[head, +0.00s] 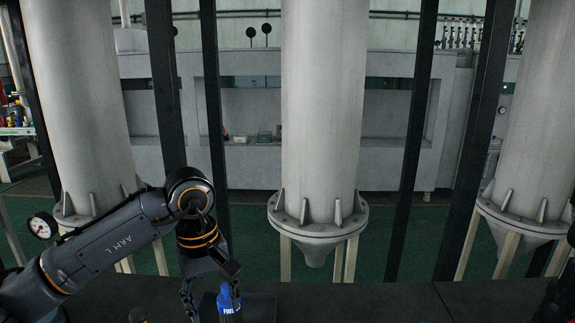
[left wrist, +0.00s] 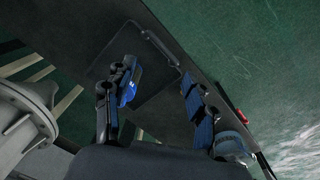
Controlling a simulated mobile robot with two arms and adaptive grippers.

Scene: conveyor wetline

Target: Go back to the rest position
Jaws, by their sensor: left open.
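My left gripper (head: 211,297) hangs fingers down over the dark work surface at the bottom of the head view, its arm coming in from the left. Its jaws are open, with a clear gap between the fingers in the left wrist view (left wrist: 152,100). A blue object with white lettering (head: 229,303) stands by its right finger in the head view; its lower part is cut off. In the left wrist view a clear bottle-like end (left wrist: 232,147) shows beside the right finger. I cannot tell whether either touches the finger.
The dark work surface (head: 370,300) is bare right of the gripper. Dark upright posts (head: 408,150) and large grey cylinders (head: 322,110) stand beyond it. A pressure gauge (head: 42,226) is at the left. A small red item (left wrist: 240,116) lies near the surface's edge.

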